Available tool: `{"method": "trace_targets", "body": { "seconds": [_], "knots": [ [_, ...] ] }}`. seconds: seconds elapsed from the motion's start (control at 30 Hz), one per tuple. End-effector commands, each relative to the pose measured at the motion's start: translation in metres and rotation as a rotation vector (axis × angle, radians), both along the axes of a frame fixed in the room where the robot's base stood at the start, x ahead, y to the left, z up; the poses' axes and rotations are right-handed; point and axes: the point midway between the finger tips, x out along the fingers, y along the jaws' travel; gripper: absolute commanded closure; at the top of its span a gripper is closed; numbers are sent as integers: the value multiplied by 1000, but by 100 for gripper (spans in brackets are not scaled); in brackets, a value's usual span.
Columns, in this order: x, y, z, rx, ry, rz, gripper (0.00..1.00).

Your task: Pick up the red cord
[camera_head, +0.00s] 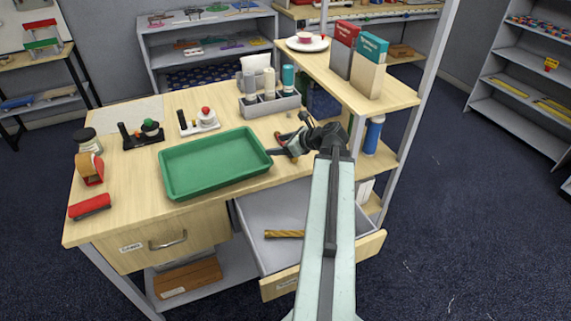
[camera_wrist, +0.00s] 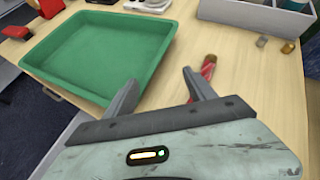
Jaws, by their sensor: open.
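A short red item (camera_wrist: 208,68) with a tan end, which looks like the red cord, lies on the table right of the green tray (camera_wrist: 85,12). In the wrist view it is just beyond and right of my right finger, which may hide part of it. My gripper (camera_wrist: 158,80) is open, and nothing shows between its fingers. In the head view my gripper (camera_head: 282,146) is low over the table by the right end of the green tray (camera_head: 213,186). A bit of red shows beside it there, mostly hidden by the gripper.
A grey holder (camera_head: 270,107) with bottles stands behind my gripper. A raised shelf (camera_head: 345,87) with boxes is at the right. Below the table edge, an open drawer (camera_head: 300,203) holds a yellow-brown twisted item (camera_head: 284,234). A red stapler (camera_head: 89,207) lies at the front left.

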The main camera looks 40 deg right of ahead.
Motion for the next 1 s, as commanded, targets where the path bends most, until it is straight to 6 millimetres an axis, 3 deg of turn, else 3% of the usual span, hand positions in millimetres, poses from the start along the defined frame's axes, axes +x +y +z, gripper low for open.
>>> {"method": "trace_targets", "body": {
  "seconds": [0.03, 0.1, 0.2, 0.3, 0.77, 1.0],
  "knots": [
    [-17, -24, -14, 33, -16, -66, 36],
    [-34, -46, -15, 72, -38, -137, 36],
    [-49, -64, -15, 102, -56, -191, 36],
    [-51, -67, -12, 111, -60, -203, 36],
    [-19, -66, -29, 107, -57, -197, 36],
    [17, -66, -49, 108, -57, -194, 36]
  ]
}}
